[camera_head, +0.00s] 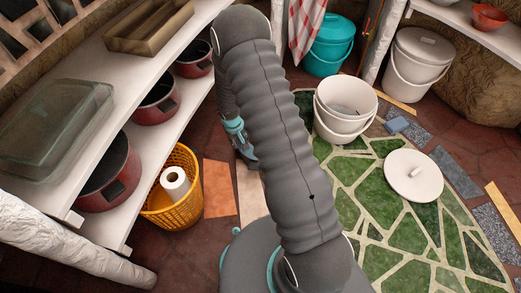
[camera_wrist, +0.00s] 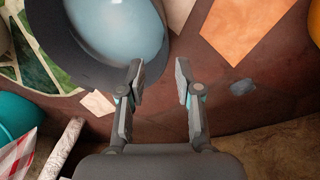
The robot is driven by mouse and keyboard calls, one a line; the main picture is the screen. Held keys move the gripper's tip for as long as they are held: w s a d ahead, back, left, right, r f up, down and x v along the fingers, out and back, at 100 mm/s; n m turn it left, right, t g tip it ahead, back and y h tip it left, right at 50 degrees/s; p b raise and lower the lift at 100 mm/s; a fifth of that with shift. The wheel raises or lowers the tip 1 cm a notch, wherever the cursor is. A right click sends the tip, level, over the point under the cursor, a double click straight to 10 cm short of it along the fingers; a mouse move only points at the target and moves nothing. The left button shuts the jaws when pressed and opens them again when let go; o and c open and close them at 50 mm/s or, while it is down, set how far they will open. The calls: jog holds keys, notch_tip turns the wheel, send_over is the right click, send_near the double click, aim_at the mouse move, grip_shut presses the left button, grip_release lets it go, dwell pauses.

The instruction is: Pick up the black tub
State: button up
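My gripper (camera_wrist: 160,78) is open in the wrist view, its two fingers apart with nothing between them. In the head view my gripper (camera_head: 249,160) shows partly behind my arm, pointing down. A large dark grey, round-edged thing (camera_wrist: 55,30) with a smooth pale blue oval in it fills the wrist view's upper left, beyond and left of the fingertips. I cannot tell for sure whether it is the black tub or a part of me. No black tub shows clearly in the head view, where my arm covers the middle.
White tubs (camera_head: 332,128) stand on the green mosaic, with a round white lid (camera_head: 414,176) to the right. A teal tub (camera_head: 328,50) and a lidded white tub (camera_head: 418,65) stand behind. A yellow basket (camera_head: 170,208) stands by the left shelves (camera_head: 150,137).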

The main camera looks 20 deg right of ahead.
jog(key=f, duration=0.4)
jog(key=d+f+b, duration=0.1)
jog(key=f, duration=0.2)
jog(key=shift+w, duration=0.35)
jog(key=shift+w+a+f+b, duration=0.1)
jog(key=shift+f+b, duration=0.25)
jog(key=shift+f, duration=1)
jog(key=shift+w+f+b, duration=0.1)
jog(key=shift+f+b, duration=0.2)
jog(key=shift+f, duration=1.05)
jog(key=shift+s, duration=0.1)
grip_shut()
